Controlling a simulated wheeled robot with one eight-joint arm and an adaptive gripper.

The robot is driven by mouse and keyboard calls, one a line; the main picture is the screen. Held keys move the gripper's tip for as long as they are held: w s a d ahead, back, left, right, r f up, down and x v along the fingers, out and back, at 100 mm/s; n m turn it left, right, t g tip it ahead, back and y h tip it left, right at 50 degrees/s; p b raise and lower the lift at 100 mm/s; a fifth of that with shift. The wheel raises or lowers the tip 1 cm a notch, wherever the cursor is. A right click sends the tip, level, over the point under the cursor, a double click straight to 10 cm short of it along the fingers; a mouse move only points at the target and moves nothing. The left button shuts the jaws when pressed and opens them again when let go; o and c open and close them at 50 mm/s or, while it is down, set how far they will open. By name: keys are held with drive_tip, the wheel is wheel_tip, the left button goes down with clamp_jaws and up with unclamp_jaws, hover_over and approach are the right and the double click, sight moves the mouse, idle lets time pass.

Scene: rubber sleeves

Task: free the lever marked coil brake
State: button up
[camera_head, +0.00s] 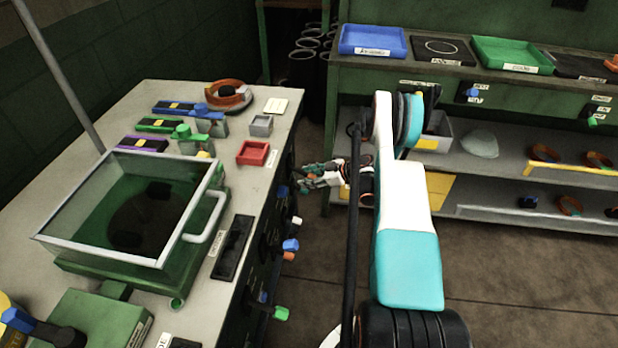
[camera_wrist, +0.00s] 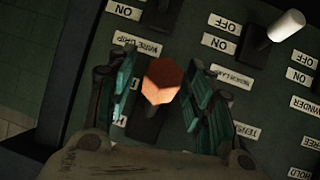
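In the wrist view my gripper (camera_wrist: 164,98) is open, one teal-padded finger on each side of an orange lever knob (camera_wrist: 161,78). Narrow gaps seem to show beside the knob, and I cannot tell whether either finger touches it. The lever's dark stem runs down the picture from the knob. A label that seems to read "wire grip" (camera_wrist: 138,44) is close by, upside down in the picture. I can read no "coil brake" label in either view. In the head view my gripper (camera_head: 322,177) is beside the bench's right side, small and partly behind my arm.
A white-knobbed lever (camera_wrist: 287,26) stands at the wrist view's upper right, among ON, OFF, HOLD and FREE labels. In the head view, blue (camera_head: 290,245) and green (camera_head: 281,313) knobs project from the bench side. A shelf unit (camera_head: 480,205) stands right; open floor lies in front.

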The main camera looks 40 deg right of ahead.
drive_tip(key=v, duration=1.2)
idle(0.6)
